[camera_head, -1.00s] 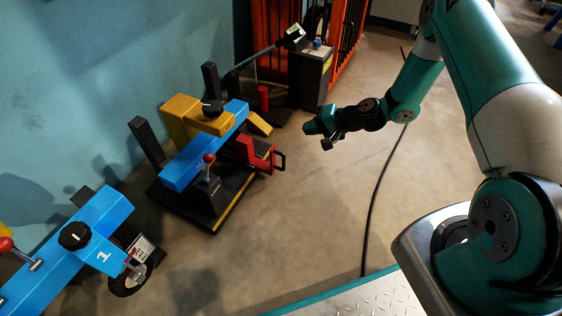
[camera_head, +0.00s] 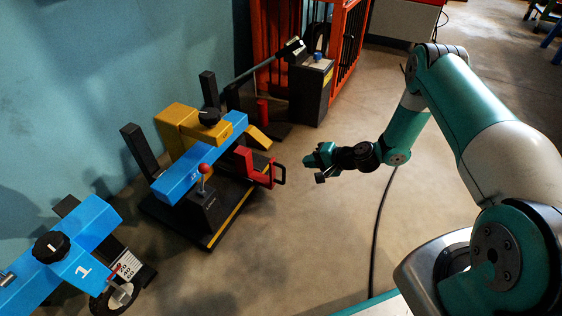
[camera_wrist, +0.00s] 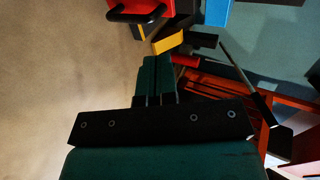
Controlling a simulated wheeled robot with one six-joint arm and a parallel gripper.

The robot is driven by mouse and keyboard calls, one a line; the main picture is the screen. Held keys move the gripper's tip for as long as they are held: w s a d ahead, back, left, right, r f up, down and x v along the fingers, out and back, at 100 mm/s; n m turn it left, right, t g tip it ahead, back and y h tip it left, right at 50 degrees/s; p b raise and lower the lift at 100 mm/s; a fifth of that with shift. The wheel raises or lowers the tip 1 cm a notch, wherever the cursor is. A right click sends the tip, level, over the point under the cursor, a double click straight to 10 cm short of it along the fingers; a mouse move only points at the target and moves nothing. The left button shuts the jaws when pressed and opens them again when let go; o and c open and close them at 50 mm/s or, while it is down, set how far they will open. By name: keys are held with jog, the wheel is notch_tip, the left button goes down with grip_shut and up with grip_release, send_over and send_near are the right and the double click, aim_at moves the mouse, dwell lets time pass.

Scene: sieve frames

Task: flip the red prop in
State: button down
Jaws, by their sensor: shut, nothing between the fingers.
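The red prop (camera_head: 257,167) stands out from the right side of the blue and yellow machine, with a black loop handle (camera_head: 280,174) at its outer end. In the wrist view, part of the red prop (camera_wrist: 138,5) shows at the top edge, with the black handle below it. My gripper (camera_head: 310,161) is to the right of the handle in the head view, apart from it, with clear floor between. Its fingers (camera_wrist: 157,72) are shut together and hold nothing.
The machine has a blue beam (camera_head: 178,180), a yellow block (camera_head: 185,122) and a red-knobbed lever (camera_head: 204,170) on a black base. A dark pedestal (camera_head: 312,92) and an orange cage (camera_head: 350,45) stand behind. A cable (camera_head: 378,215) lies on the open floor.

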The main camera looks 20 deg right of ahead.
aim_at(274, 159)
jog(key=b+x, duration=0.2)
jog(key=x, duration=0.1)
jog(key=b+x, duration=0.1)
jog(key=x, duration=0.2)
jog(key=r+b+x, duration=0.1)
jog(key=b+x, duration=0.1)
jog(key=x, duration=0.1)
jog(key=shift+w+a+f+b, duration=0.2)
jog(key=shift+w+a+b, duration=0.15)
jog(key=shift+w+a, duration=0.1)
jog(key=shift+w+a+r, duration=0.25)
jog(key=shift+w+a, duration=0.1)
jog(key=shift+w, duration=0.05)
jog(key=shift+w, duration=0.1)
